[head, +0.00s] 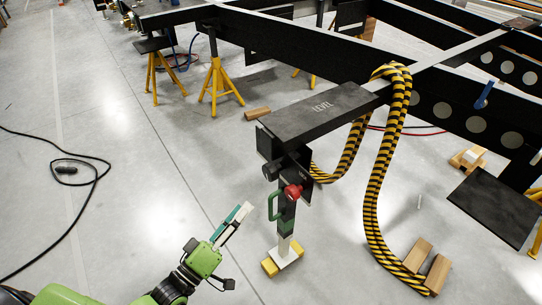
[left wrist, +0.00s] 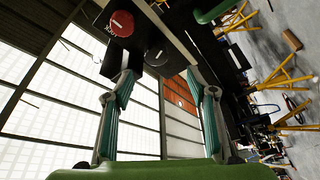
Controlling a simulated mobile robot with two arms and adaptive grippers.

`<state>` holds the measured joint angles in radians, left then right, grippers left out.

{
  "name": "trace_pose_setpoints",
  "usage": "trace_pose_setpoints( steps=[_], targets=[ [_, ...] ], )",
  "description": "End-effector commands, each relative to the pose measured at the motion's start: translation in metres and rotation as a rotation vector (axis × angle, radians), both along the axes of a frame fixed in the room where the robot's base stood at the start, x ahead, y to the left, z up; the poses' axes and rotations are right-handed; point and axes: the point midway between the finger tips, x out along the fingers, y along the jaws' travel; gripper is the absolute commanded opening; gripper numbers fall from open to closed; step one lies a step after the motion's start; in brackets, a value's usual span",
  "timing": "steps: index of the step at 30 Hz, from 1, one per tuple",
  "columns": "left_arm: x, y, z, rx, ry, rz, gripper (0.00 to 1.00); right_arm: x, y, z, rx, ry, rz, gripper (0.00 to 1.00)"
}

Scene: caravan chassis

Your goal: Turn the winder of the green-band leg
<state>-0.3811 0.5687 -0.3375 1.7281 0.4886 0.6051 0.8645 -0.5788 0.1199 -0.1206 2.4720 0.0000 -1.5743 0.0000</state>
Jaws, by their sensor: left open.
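The leg (head: 287,215) stands upright under the black chassis arm, with green on its shaft and its foot on a pale plate over a yellow block (head: 270,267). A red round knob (head: 292,191) sits near its top and a green looped handle (head: 271,206) on its left side. I cannot tell which is the winder. My left gripper (head: 242,214) is left of the leg, apart from it. In the left wrist view its teal fingers (left wrist: 160,76) are spread with nothing between them. The red knob (left wrist: 121,23) shows beyond the fingertips there. My right gripper is not in view.
A black plate marked LEVEL (head: 322,113) overhangs the leg. A striped yellow-black hose (head: 380,170) hangs to the right, near wooden blocks (head: 437,272). Yellow stands (head: 219,82) hold the chassis behind. A black cable (head: 75,205) lies on the left floor; the floor between is clear.

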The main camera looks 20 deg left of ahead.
Motion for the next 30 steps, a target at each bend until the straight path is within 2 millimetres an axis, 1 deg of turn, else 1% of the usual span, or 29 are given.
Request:
trace_pose_setpoints(
  steps=[4,8,15,21,25,30],
  targets=[
    [0.005,0.001,0.008,-0.026,-0.022,-0.002,0.52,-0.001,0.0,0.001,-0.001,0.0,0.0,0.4],
    [0.022,-0.005,0.012,-0.025,-0.025,-0.001,0.52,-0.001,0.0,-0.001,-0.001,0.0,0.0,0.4],
    [0.07,-0.022,0.023,-0.024,-0.024,-0.001,0.52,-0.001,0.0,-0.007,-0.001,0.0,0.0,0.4],
    [0.104,-0.035,0.031,-0.023,-0.022,-0.001,0.52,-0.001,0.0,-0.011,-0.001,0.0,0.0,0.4],
    [0.118,-0.039,0.034,-0.021,-0.02,0.0,0.52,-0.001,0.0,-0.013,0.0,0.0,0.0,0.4],
    [0.126,-0.043,0.037,-0.021,-0.02,-0.001,0.52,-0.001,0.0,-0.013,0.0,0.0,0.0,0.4]
  ],
)
